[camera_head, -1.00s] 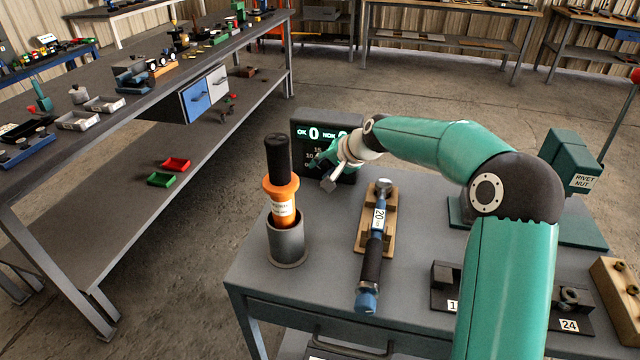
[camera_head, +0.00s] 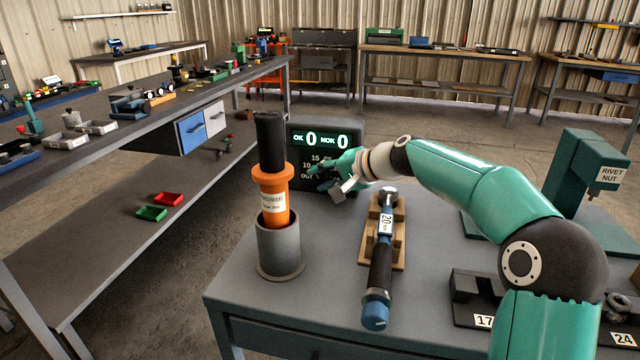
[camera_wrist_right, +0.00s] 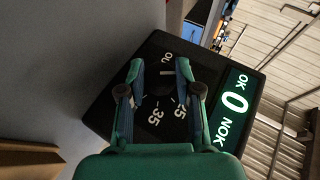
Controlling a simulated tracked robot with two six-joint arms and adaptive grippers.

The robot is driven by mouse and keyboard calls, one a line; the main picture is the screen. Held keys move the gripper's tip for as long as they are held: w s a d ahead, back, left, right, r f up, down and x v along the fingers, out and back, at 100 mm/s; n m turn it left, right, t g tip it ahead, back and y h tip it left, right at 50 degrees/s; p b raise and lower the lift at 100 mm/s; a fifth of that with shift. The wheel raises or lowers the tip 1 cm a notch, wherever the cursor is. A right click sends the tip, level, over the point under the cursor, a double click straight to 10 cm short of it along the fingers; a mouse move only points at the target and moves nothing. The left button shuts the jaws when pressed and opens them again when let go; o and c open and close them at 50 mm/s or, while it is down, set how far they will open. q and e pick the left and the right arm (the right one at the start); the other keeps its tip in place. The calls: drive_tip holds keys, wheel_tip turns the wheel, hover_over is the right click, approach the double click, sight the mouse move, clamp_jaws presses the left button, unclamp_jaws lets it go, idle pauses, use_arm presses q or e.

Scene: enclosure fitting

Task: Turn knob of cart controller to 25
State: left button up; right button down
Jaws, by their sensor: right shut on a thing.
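The cart controller (camera_head: 299,139) is a dark box at the back of the cart top. Its lit display reads OK 0 and NOK 0. My right gripper (camera_head: 325,173) is at its front face. In the right wrist view the gripper (camera_wrist_right: 160,68) is shut on the controller's knob (camera_wrist_right: 158,88), one finger on each side. Dial marks around it include 35, a partly covered 25 and part of OUT; 15 and 10 show in the head view. A short pale mark lies between the fingertips, but the exact setting cannot be told. My left gripper is out of view.
An orange tool (camera_head: 275,200) stands in a grey cup (camera_head: 279,250). A wrench (camera_head: 380,265) labelled 20 lies on a wooden cradle (camera_head: 400,240). A green rivet nut device (camera_head: 580,175) and a black holder (camera_head: 465,310) stand right. The cart's front left is bare.

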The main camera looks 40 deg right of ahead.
drive_tip(key=shift+d, duration=0.2)
drive_tip(key=c, duration=0.9)
unclamp_jaws()
drive_tip(key=shift+o, duration=0.6)
drive_tip(key=shift+s+d+r, duration=0.1)
drive_tip(key=shift+s+r, duration=0.1)
drive_tip(key=shift+s, duration=0.25)
drive_tip(key=v, duration=1.1)
